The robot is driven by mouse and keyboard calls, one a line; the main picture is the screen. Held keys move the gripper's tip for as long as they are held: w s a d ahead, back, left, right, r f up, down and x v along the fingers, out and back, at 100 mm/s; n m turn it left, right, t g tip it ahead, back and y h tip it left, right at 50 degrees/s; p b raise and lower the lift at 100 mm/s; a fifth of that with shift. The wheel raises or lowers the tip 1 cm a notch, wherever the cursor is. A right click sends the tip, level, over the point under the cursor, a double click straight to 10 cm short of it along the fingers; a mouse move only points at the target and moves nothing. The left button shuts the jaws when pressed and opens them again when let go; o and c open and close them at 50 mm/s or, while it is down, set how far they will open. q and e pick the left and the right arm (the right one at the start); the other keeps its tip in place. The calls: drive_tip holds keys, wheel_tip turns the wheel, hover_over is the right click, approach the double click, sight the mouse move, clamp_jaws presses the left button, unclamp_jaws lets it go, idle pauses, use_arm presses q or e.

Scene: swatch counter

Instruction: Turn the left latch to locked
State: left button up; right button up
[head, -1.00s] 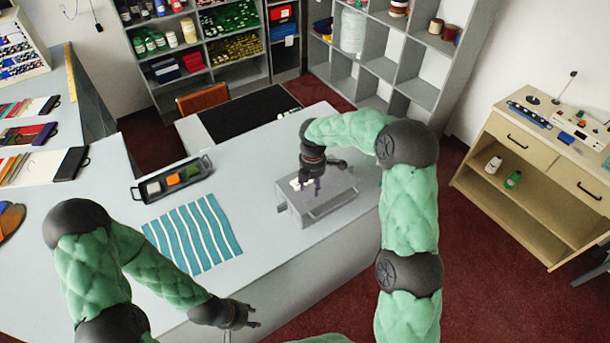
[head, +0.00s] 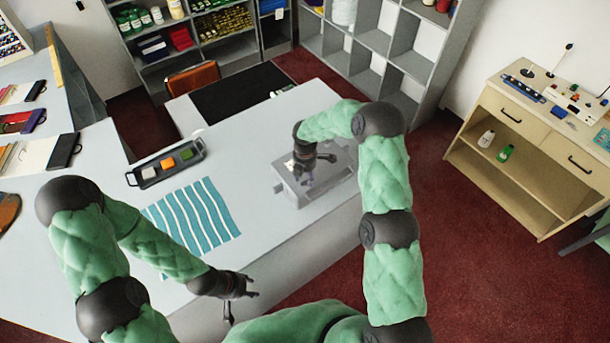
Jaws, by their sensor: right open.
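A grey box-like fixture (head: 336,178) with a front bar stands on the counter near its front right edge. My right gripper (head: 306,182) points down at the left part of its top, with the fingers open. The gripper hides much of that top, so I cannot make out the left latch, its position or whether a finger touches it. My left gripper (head: 251,293) is away from the fixture, low in front of the counter's front edge. Its finger gap is not clear.
Left of the fixture lie a teal striped cloth (head: 192,218) and a dark tray (head: 150,182) with coloured blocks. A black mat (head: 245,95) lies behind. The counter (head: 245,158) is clear between cloth and fixture. A wooden cabinet (head: 530,140) stands apart at the right.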

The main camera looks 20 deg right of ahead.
drive_tip(key=shift+w+f, duration=0.2)
drive_tip(key=shift+f, duration=0.15)
drive_tip(key=shift+s, duration=0.1)
drive_tip(key=shift+c, duration=1.2)
clamp_jaws()
